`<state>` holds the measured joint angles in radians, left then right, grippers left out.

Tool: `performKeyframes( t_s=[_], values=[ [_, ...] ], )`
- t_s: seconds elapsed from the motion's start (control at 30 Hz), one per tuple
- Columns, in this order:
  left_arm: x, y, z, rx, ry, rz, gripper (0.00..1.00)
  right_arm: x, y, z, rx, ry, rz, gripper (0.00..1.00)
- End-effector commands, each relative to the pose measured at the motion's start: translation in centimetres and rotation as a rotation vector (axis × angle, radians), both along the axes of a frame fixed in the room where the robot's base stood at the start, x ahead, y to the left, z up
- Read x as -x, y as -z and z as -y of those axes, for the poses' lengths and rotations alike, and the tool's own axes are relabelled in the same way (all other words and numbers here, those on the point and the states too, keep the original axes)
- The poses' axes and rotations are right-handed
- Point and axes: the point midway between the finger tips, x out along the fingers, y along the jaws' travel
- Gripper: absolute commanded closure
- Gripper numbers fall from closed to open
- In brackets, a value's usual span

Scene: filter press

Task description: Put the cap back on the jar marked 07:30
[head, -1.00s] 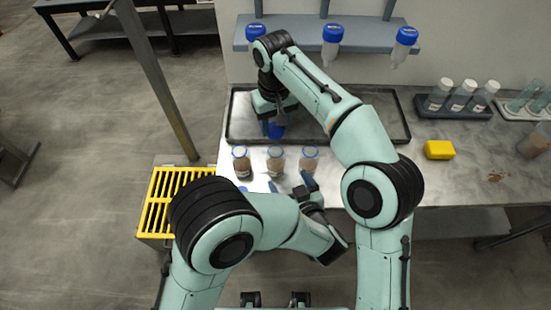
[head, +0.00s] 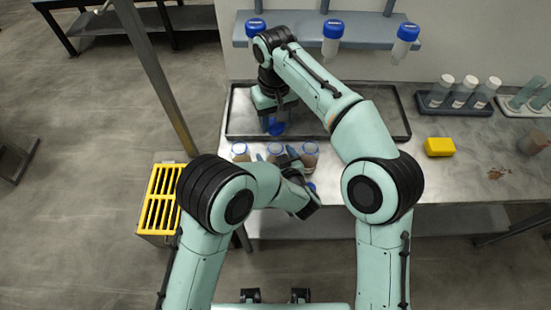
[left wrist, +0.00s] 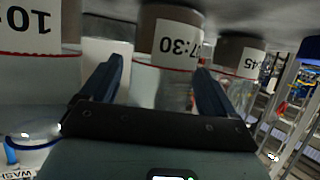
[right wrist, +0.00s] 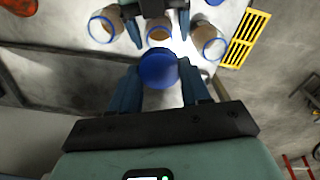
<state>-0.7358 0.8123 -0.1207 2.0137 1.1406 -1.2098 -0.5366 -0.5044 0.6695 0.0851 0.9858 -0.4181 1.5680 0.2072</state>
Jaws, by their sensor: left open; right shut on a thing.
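Three open jars of brown material stand in a row at the bench front. The middle jar (head: 275,149) is marked 07:30; its label (left wrist: 176,40) shows upside down in the left wrist view. My left gripper (left wrist: 160,72) is open, with one finger on either side of this jar; contact cannot be told. My right gripper (head: 273,117) is shut on a blue cap (right wrist: 158,68) behind the jar row, apart from the middle jar. The cap also shows low between the fingers in the head view (head: 276,128).
The left jar (head: 240,150) and right jar (head: 310,153) stand close beside my left fingers. A dark-rimmed tray (head: 370,137) lies behind. A blue shelf (head: 370,42) holds blue-capped tubes. A yellow block (head: 440,147) and tube racks (head: 455,107) stand right.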

Motion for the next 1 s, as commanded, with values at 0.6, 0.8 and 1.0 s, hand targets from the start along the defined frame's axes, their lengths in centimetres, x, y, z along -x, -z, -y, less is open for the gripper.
performKeyframes(
  t_s=[0.6,0.8,1.0],
  values=[
    [-0.2,0.1,-0.1,0.0,0.0,0.0,0.91,0.0,0.0,0.0,0.0,0.0,0.0,0.81],
    [-0.2,0.1,-0.1,0.0,0.0,0.001,0.91,0.1,2.0,0.1,0.004,0.0,-0.004,0.81],
    [-0.2,0.1,-0.1,0.0,0.0,0.001,0.92,0.1,4.6,0.1,0.002,0.0,-0.002,0.81]
  ],
)
